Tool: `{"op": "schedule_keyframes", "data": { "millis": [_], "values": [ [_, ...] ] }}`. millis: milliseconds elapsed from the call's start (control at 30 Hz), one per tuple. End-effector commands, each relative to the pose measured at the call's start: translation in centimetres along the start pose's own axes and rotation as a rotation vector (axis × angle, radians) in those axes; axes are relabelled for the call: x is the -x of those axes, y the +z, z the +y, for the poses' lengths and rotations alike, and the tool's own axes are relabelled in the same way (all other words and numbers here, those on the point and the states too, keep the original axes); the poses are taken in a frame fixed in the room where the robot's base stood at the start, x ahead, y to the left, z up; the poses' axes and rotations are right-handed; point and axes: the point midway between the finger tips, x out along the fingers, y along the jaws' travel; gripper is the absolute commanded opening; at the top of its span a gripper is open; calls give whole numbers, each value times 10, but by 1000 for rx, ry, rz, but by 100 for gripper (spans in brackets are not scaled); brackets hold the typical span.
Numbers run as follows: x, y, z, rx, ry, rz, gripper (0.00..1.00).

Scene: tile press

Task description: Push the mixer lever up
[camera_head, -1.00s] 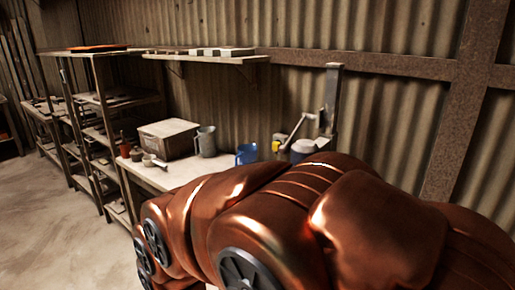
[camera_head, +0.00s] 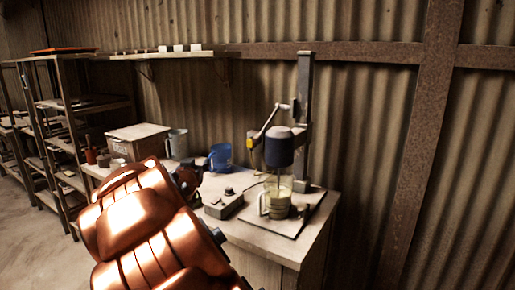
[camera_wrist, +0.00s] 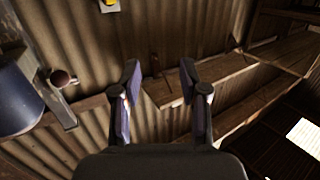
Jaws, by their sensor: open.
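The mixer stands on the bench at right in the head view, with a dark blue motor head (camera_head: 280,148) on a tall grey post (camera_head: 304,90). Its thin grey lever (camera_head: 267,121) slopes down to the left from near the post. A clear jug (camera_head: 277,203) with pale contents stands under the head. In the wrist view the blue head (camera_wrist: 16,98) is at the left edge, with a round dark knob (camera_wrist: 62,78) beside it. My gripper (camera_wrist: 158,78) is open and empty, apart from both. Its fingers are not clear in the head view.
A control box (camera_head: 224,203), a blue jug (camera_head: 220,157), a grey jug (camera_head: 178,144) and a box (camera_head: 138,138) stand on the bench. A shelf (camera_head: 190,54) runs above. A yellow-marked plate (camera_wrist: 110,4) is on the corrugated wall.

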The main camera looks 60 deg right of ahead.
Motion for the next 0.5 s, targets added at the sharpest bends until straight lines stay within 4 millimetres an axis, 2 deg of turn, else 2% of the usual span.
{"op": "schedule_keyframes", "data": {
  "millis": [33, 100, 200, 333, 500],
  "values": [
    [-15, 4, 21, 7, 72, 63, 44],
    [-27, -6, 50, 14, 167, 158, 44],
    [-36, -15, 87, 32, 297, 274, 44],
    [-36, -21, 123, 60, 425, 380, 44],
    [-32, -26, 146, 83, 515, 451, 44]
  ]
}}
